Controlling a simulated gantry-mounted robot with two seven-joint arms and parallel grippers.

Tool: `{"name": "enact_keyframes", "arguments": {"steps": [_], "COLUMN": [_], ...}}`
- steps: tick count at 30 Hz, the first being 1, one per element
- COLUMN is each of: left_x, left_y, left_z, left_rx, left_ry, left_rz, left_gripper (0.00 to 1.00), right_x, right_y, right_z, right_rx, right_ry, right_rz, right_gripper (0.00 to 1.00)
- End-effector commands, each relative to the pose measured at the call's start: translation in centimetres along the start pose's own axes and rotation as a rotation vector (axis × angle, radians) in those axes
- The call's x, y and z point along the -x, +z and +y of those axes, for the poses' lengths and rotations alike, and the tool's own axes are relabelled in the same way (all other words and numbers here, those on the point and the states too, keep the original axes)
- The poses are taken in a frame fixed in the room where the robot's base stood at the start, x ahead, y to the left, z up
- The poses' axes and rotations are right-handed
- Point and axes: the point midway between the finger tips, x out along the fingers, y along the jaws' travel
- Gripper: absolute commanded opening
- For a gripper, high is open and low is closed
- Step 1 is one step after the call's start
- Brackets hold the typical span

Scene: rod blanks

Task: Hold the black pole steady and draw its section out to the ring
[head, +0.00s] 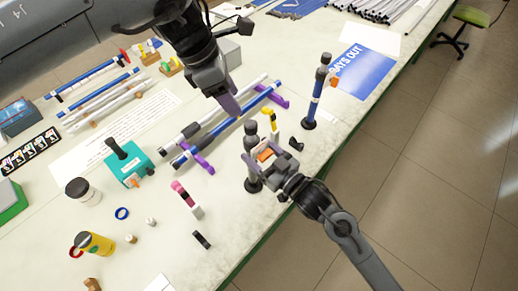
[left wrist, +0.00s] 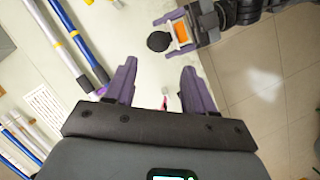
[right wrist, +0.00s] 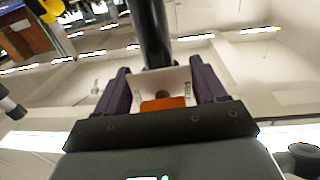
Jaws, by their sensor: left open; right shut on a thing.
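The black pole (head: 251,142) stands upright on its round dark base at the table's front edge. My right gripper (head: 264,157) is shut on it, around a pale part with an orange piece (right wrist: 162,104). The pole's dark shaft (right wrist: 150,30) rises past the fingers in the right wrist view. In the left wrist view its round black top (left wrist: 158,41) shows beyond my left fingers. My left gripper (head: 230,104) is open and empty above the table, up and left of the pole. I cannot make out a ring on the pole.
A blue pole (head: 317,88) with an orange clamp stands at the right edge. Rods lie on purple rests (head: 203,160) below my left gripper. A small yellow-topped item (head: 270,122) is close behind the black pole. A loose blue ring (head: 122,213) lies at the left.

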Motion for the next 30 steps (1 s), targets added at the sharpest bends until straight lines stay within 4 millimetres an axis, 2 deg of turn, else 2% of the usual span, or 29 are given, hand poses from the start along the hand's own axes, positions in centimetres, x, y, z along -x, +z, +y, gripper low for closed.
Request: {"name": "enact_keyframes", "arguments": {"steps": [5,7,9,12,16,20,23,30], "left_x": [0.0,0.4,2.1,3.1,3.8,4.0,3.5,0.1], "left_y": [0.6,2.2,4.7,6.9,7.5,5.8,3.5,-3.8], "left_z": [-0.5,-1.1,-1.8,-2.6,-2.5,-1.3,0.1,3.0], "left_rx": [-0.075,-0.166,-0.276,-0.408,-0.497,-0.519,-0.498,-0.345], "left_ry": [-0.026,-0.053,-0.071,-0.132,-0.182,-0.196,-0.186,-0.154], "left_rz": [-0.024,-0.081,-0.186,-0.391,-0.637,-0.862,-1.003,-1.189], "left_gripper": [0.59,0.59,0.59,0.59,0.59,0.59,0.59,0.59], "right_x": [0.0,0.0,0.0,0.0,0.0,0.0,0.0,0.0], "right_y": [0.0,0.0,0.0,0.1,0.0,0.0,0.0,0.0], "right_z": [0.0,0.0,0.0,0.0,0.0,0.0,0.0,0.0], "right_rx": [0.000,0.000,0.000,0.000,0.000,0.000,0.000,0.000], "right_ry": [0.000,0.000,0.000,0.000,0.000,0.000,0.000,0.000], "right_rz": [0.000,0.000,0.000,0.000,0.000,0.000,0.000,0.000], "right_gripper": [0.26,0.26,0.26,0.26,0.26,0.26,0.26,0.26]}}
